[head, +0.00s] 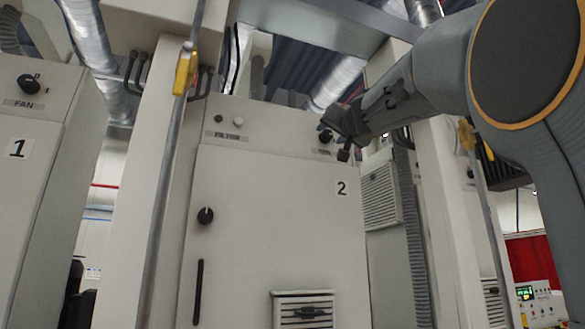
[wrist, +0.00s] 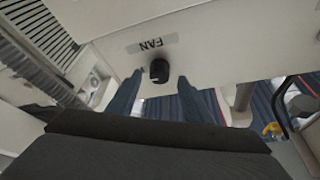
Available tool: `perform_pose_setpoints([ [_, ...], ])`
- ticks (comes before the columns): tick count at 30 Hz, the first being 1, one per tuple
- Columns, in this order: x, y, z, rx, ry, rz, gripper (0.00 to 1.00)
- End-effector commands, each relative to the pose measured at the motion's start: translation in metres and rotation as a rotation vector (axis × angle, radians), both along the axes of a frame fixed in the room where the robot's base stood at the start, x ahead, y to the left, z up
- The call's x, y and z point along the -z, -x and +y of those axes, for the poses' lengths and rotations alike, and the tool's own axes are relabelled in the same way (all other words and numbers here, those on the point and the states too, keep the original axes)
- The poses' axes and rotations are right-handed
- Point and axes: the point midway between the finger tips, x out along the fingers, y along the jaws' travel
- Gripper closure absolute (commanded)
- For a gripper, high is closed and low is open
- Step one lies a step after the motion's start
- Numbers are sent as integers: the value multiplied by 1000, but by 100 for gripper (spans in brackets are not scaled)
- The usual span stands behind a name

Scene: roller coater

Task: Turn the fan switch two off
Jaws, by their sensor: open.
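The fan switch of cabinet two is a round black knob (wrist: 159,70) beside the FAN label (wrist: 152,43) in the wrist view. In the head view the knob (head: 325,136) is on the upper right of the pale cabinet marked 2 (head: 270,200), just left of my gripper. My gripper (wrist: 161,78) is open, with one finger on each side of the knob in the picture. I cannot tell whether either finger touches it. In the head view my gripper (head: 339,138) partly covers the panel and label near the knob. The knob's pointer direction is not clear.
A FILTER label (head: 229,138) with small buttons is left of the knob. Cabinet one (head: 40,180) has its own FAN knob (head: 28,84) at far left. A metal pole (head: 165,180) stands between the cabinets. A vented box (head: 380,195) is right of cabinet two.

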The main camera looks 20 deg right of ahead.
Motion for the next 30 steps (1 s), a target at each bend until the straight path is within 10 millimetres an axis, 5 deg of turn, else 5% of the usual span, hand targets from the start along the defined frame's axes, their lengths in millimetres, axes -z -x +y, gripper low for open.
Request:
perform_pose_setpoints([
  [7, -10, -26, -5, 1, 1, 1, 54],
  [18, -11, -30, -8, 6, 0, 1, 54],
  [26, -11, -30, -8, 6, 0, 1, 94],
  [27, -11, -30, -21, 12, -1, 0, 95],
  [30, -11, -30, -13, 9, 2, 0, 95],
])
